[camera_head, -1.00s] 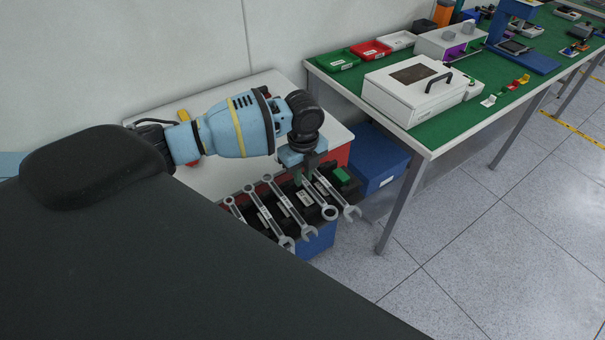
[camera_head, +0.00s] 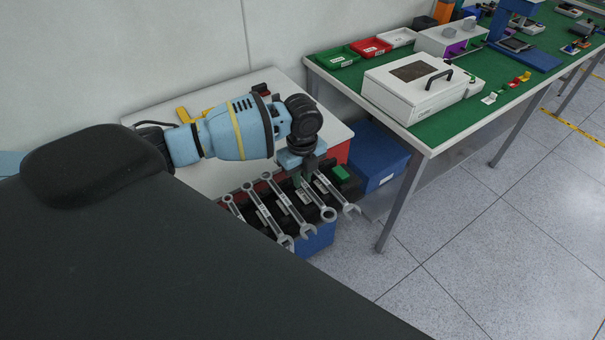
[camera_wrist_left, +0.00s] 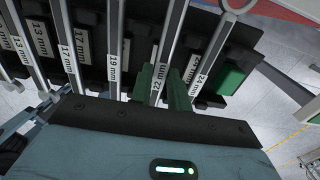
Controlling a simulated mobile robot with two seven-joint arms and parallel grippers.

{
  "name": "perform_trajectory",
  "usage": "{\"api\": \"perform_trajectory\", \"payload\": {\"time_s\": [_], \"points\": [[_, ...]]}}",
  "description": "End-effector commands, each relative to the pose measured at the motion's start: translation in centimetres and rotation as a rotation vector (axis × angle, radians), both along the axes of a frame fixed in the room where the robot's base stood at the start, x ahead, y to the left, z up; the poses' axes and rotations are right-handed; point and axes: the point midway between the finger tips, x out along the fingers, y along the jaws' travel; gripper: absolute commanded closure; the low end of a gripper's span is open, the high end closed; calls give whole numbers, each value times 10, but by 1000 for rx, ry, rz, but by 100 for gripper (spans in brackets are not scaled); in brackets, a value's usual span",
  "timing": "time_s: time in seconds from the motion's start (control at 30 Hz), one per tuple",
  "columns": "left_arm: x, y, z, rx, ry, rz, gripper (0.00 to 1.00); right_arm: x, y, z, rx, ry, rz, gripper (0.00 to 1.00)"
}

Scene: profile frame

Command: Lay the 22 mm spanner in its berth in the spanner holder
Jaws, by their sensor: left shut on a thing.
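The spanner holder (camera_head: 335,186) is a dark rack on a blue base, with several steel spanners lying side by side. My left gripper (camera_head: 304,182) is low over its right part. In the left wrist view its green fingers (camera_wrist_left: 165,85) are shut on the 22 mm spanner (camera_wrist_left: 172,38), over the 22 mm label (camera_wrist_left: 157,90). This spanner's ring end (camera_head: 328,214) points to the front, between neighbours with open ends there. It lies in line with its slot; whether it touches the bottom is hidden by the fingers. My right gripper is out of view.
The 19 mm spanner (camera_wrist_left: 117,45) and the 24 mm spanner (camera_wrist_left: 215,45) lie close on either side. A green block (camera_head: 341,174) sits at the holder's right end. A blue box (camera_head: 375,160) and the green-topped bench (camera_head: 440,133) stand to the right.

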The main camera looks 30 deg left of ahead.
Motion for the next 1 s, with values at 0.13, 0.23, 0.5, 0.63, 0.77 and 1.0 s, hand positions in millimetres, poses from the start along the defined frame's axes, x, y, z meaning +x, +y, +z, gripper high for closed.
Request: {"api": "perform_trajectory", "payload": {"time_s": [0.13, 0.23, 0.5, 0.63, 0.77, 1.0], "points": [[0, 0, -3, 0, 0, 0, 100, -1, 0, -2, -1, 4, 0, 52], [0, 0, -6, 0, 0, 0, 100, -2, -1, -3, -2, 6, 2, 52], [0, 0, -11, 0, 0, 0, 100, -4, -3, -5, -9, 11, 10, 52], [0, 0, -14, 0, 0, 0, 100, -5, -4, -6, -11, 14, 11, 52], [0, 0, -15, 0, -1, 0, 78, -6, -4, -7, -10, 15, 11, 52], [0, 0, -15, 1, -1, 0, 57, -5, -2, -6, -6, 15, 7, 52]]}}
